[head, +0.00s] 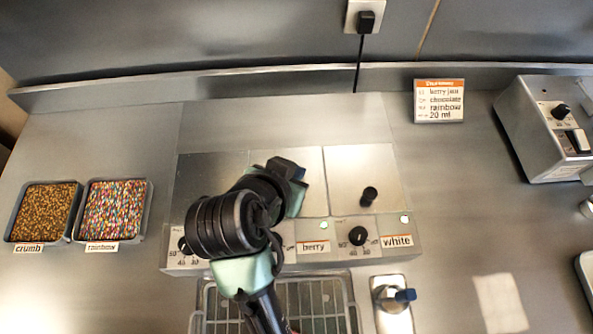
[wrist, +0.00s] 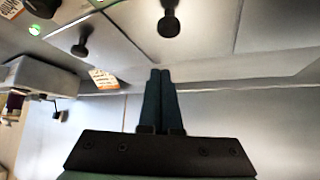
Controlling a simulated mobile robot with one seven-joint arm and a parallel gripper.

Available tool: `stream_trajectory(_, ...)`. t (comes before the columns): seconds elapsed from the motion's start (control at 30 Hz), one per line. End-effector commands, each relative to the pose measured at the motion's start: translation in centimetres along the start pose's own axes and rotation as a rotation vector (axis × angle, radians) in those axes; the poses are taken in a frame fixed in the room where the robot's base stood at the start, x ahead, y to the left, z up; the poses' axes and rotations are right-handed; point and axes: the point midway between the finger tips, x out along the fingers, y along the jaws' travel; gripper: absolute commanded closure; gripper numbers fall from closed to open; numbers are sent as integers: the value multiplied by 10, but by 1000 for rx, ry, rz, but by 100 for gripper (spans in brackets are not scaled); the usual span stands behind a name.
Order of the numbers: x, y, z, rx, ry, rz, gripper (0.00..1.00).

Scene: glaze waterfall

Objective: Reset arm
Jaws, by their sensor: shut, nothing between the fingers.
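My gripper (wrist: 160,74) shows in the wrist view with its two dark fingers together, shut and empty. In the head view my black and pale green arm reaches up over the glaze station (head: 410,238), and its end hides part of the panel and its left knobs. The fingertips cannot be made out clearly there. In the wrist view the fingers point toward the station's metal lids, with a black lid knob (wrist: 169,24) beyond the tips and another black knob (wrist: 79,50) to the left.
Trays of crumb (head: 45,212) and rainbow sprinkles (head: 114,210) stand at left. A wire rack (head: 318,306) lies below the station. An order card (head: 439,101) stands at the back right, near a metal machine (head: 545,130). The counter right of the station is mostly clear.

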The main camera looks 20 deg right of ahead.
Motion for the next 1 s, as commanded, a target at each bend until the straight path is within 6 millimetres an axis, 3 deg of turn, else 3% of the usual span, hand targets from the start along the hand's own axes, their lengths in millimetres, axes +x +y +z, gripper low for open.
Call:
stream_trajectory(0.1,-27,-2,0,-1,4,-6,100)
stream_trajectory(0.3,-55,-1,0,0,2,-2,100)
stream_trajectory(0.53,-64,0,0,0,1,-1,100)
stream_trajectory(0.63,-66,-8,-11,-7,33,-37,100)
stream_trajectory(0.77,-83,-41,-58,-40,176,-188,100)
stream_trajectory(0.83,-104,-64,-96,-63,305,-303,100)
stream_trajectory(0.97,-165,-100,-168,-98,586,-509,100)
stream_trajectory(1.0,-188,-107,-187,-103,678,-564,100)
